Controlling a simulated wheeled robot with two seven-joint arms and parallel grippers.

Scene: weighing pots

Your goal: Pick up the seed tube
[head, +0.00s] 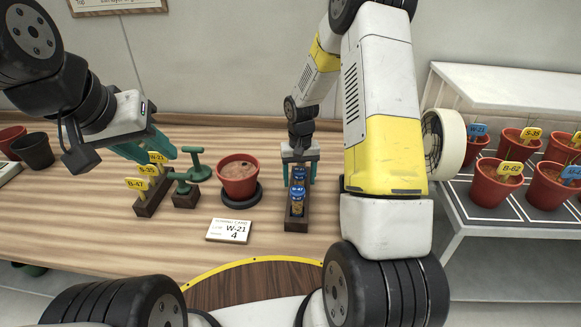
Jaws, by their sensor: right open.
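Seed tubes with blue labels and caps (298,191) stand in a dark wooden rack (297,222) at the middle of the bench; one label appears to read B-47. My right gripper (300,170) points down at the far end of this rack. Its green fingers are apart, one on each side of the rack's far part, with a tube between or just in front of them; contact cannot be told. My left gripper (150,150) is at the left, above and behind the yellow tags; its finger gap is unclear. A card (229,231) reads W-21 and 4.
Yellow tags (147,170) stand in a wooden holder (152,197), beside a green tool (190,178). A red pot of soil (239,176) sits on a dark round base (242,197). Tagged pots (497,185) fill a shelf at right. The bench front left is clear.

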